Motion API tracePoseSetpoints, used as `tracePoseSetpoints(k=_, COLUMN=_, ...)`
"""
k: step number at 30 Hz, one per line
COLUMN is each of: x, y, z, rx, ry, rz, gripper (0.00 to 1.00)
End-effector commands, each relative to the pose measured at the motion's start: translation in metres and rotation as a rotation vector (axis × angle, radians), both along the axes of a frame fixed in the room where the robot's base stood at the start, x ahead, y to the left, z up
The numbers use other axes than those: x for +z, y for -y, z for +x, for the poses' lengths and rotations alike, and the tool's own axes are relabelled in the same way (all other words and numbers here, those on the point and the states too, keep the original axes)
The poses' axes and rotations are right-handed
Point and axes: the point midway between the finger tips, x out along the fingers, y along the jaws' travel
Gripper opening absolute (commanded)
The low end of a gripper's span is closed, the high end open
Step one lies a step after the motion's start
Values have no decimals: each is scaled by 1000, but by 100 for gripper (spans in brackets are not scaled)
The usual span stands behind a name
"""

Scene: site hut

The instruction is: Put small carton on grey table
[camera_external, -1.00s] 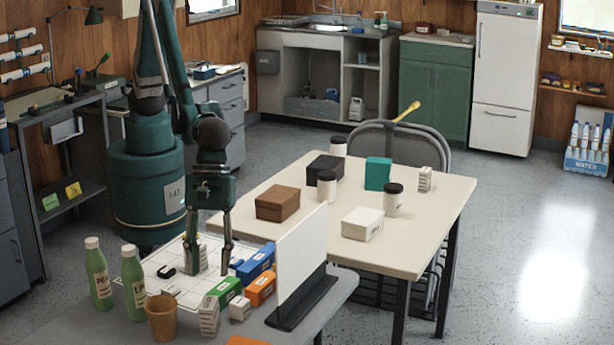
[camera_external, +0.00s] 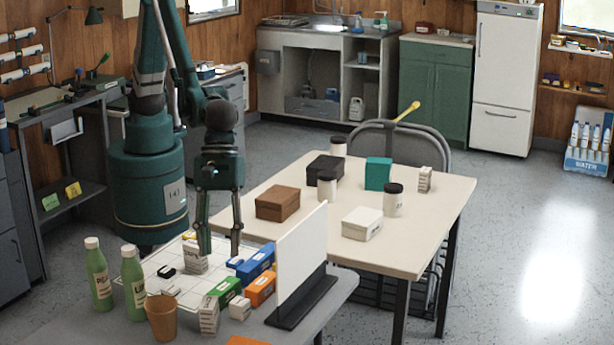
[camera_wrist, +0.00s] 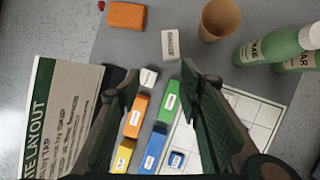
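A small white carton (camera_external: 195,260) with printed text stands on the gridded white sheet on the grey table (camera_external: 345,288). My gripper (camera_external: 220,252) is above the sheet, its left finger just behind or beside the carton's top; I cannot tell if they touch. In the wrist view my gripper (camera_wrist: 160,82) has its fingers wide apart with nothing held between them. That carton does not show clearly there and may be hidden by the right finger. A similar white carton (camera_external: 209,316) stands near the table's front, and it also shows in the wrist view (camera_wrist: 170,45).
Blue (camera_external: 257,262), green (camera_external: 225,291) and orange (camera_external: 261,288) boxes and a small white block (camera_external: 240,307) crowd the middle. A white upright board (camera_external: 302,255) stands right. Green bottles (camera_external: 98,275) and a brown cup (camera_external: 161,318) stand left. A cream table (camera_external: 405,262) is behind.

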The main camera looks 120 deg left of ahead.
Motion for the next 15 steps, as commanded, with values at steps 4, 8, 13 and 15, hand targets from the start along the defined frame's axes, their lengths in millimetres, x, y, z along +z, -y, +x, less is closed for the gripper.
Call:
tracePoseSetpoints(k=4, x=29, y=-37, z=1, rx=-75, ry=56, rz=24, gripper=36)
tracePoseSetpoints(k=8, x=53, y=-70, z=0, rx=-151, ry=112, rz=52, gripper=36)
tracePoseSetpoints(k=13, x=82, y=-112, z=-5, rx=-250, ry=182, rz=92, gripper=36)
tracePoseSetpoints(k=15, x=94, y=-130, z=-7, rx=-291, ry=210, rz=109, gripper=36)
